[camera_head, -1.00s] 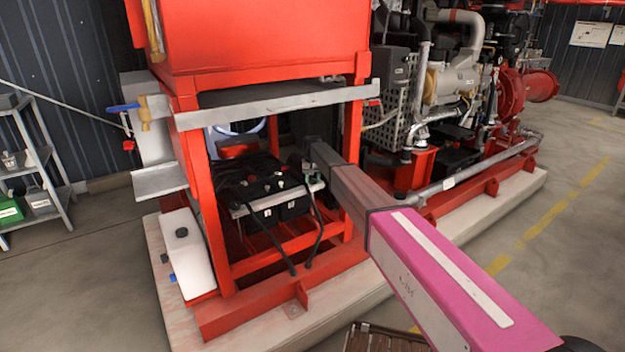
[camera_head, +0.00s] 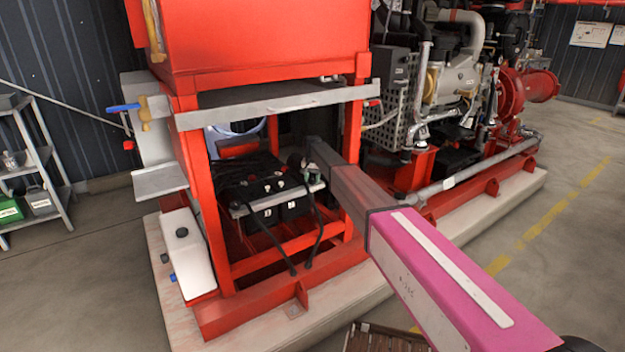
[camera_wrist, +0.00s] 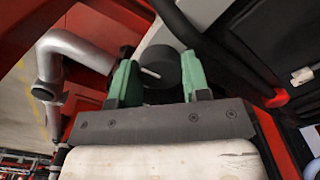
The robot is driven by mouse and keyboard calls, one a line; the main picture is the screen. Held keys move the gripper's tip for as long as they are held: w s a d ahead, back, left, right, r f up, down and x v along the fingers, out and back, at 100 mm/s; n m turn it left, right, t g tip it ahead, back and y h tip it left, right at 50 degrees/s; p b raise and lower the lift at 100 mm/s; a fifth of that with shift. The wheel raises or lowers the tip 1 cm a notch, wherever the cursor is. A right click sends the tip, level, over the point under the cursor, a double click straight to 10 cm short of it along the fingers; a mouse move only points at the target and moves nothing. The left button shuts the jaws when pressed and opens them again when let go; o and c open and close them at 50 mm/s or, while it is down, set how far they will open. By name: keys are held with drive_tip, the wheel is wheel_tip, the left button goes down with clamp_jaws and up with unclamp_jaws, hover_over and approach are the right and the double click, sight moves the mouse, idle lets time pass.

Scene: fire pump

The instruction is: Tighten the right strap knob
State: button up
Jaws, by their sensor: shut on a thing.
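The right strap knob (camera_wrist: 160,70) is a dark round knob between the green fingers of my gripper (camera_wrist: 160,78) in the wrist view. A thin light pin shows against its near face. My gripper is shut on the knob. In the head view my gripper (camera_head: 312,172) is small, at the right end of the pale strap bar (camera_head: 256,205) over the black battery (camera_head: 268,217). The knob's contact with the strap is hidden there by the gripper.
Red frame posts (camera_head: 357,135) stand close to my arm, with a grey rail (camera_head: 275,106) above. Black cables (camera_head: 318,235) hang in front of the battery. A white container (camera_head: 188,255) sits at the left. The floor at the right is open.

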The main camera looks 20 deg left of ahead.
sight(312, 178)
drive_tip(key=o, duration=0.9)
drive_tip(key=shift+r, duration=0.15)
wheel_tip(312, 178, up, 10)
drive_tip(key=shift+r, duration=0.25)
